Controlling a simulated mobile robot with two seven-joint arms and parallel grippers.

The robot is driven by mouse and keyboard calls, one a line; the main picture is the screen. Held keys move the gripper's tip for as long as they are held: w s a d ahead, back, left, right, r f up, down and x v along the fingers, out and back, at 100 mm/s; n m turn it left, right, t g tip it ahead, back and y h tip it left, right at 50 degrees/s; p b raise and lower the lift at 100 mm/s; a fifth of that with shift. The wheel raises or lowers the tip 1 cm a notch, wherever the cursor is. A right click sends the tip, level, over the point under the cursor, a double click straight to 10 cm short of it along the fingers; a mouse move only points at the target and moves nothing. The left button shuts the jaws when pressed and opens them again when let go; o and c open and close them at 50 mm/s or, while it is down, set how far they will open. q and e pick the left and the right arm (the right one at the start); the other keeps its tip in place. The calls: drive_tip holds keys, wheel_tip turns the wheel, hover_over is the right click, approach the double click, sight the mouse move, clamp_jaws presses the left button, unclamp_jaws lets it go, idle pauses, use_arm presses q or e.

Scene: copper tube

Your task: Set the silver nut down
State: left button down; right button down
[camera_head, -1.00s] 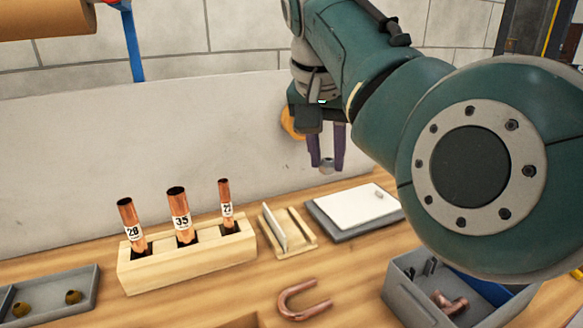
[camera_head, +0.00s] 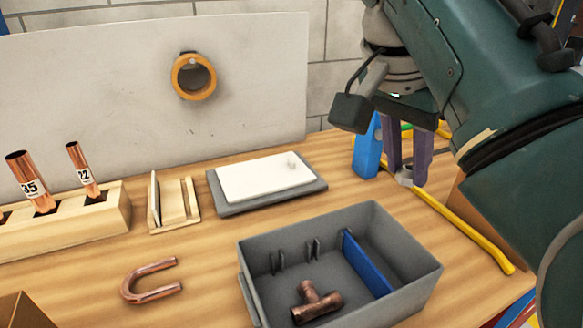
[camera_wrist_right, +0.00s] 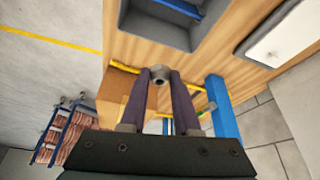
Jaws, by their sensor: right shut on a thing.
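My right gripper (camera_head: 405,180) is shut on the silver nut (camera_head: 404,177) and holds it between its fingertips. In the right wrist view the nut (camera_wrist_right: 160,75) sits at the tips of the two purple fingers (camera_wrist_right: 160,80), with its hole visible. In the head view the gripper points down near the right end of the wooden bench, behind and right of the grey bin. I cannot tell exactly how high the nut is above the surface. My left gripper does not show.
The grey bin (camera_head: 255,285) holds a copper tee (camera_head: 316,302) and a blue divider (camera_head: 367,263). A white pad (camera_head: 262,178) lies on a grey base. A copper U-bend (camera_head: 150,278) lies at the left. A blue post (camera_head: 367,150) and yellow bar (camera_head: 470,232) are close to the gripper.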

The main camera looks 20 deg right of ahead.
wheel_tip(320, 180, down, 15)
drive_tip(key=shift+a+f+b, duration=0.1)
drive_tip(key=shift+b, duration=1)
drive_tip(key=shift+f, duration=0.25)
drive_tip(key=shift+f, duration=0.1)
drive_tip(key=shift+f+b, duration=0.35)
drive_tip(key=shift+f, duration=0.05)
drive_tip(key=shift+f, duration=0.15)
drive_tip(key=c, duration=0.6)
unclamp_jaws()
drive_tip(key=shift+c, duration=0.2)
